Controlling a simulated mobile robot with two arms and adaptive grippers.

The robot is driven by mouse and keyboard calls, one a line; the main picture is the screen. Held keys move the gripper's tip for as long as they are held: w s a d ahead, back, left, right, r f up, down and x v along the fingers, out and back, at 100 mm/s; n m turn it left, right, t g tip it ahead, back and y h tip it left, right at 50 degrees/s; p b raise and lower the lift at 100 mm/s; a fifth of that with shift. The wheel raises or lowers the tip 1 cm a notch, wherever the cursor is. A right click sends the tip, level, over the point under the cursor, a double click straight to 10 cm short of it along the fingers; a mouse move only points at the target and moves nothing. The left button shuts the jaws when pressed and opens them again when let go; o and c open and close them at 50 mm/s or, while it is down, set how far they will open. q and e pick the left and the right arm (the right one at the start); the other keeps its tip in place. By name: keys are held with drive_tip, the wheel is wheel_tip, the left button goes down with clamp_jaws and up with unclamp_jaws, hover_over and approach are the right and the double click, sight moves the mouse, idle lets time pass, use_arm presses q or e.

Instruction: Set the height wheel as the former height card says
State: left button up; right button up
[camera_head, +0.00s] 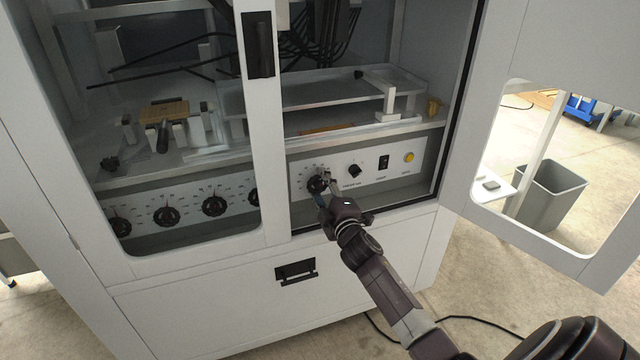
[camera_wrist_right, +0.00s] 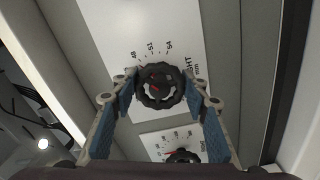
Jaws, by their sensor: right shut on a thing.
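The height wheel (camera_head: 316,184) is a black knob on the white control panel in the open right bay. In the right wrist view the wheel (camera_wrist_right: 158,87) has a red mark at its middle, and printed numbers 48, 51 and 54 show beside it, with part of the word HEIGHT and "mm". My right gripper (camera_head: 325,190) reaches in from the lower right. Its blue-padded fingers (camera_wrist_right: 158,96) are shut on the wheel, one on each side. The exact setting is hard to read. I cannot make out the height card. My left gripper is out of view.
To the right on the panel are a small black knob (camera_head: 354,171), a black switch (camera_head: 383,161) and a yellow button (camera_head: 408,157). Several red-marked dials (camera_head: 166,215) sit behind the left door. The open right door (camera_head: 540,235) stands beside my arm. A grey bin (camera_head: 550,193) is beyond.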

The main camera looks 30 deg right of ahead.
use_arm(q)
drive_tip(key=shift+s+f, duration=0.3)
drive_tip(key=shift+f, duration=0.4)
use_arm(e)
drive_tip(key=shift+f+m, duration=0.1)
drive_tip(key=shift+m, duration=0.7)
drive_tip(key=o, duration=1.2)
drive_tip(key=shift+c, duration=0.2)
drive_tip(key=shift+o, duration=0.2)
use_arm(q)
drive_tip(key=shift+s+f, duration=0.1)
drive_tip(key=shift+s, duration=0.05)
use_arm(e)
drive_tip(key=shift+s, duration=0.1)
drive_tip(key=v, duration=1.2)
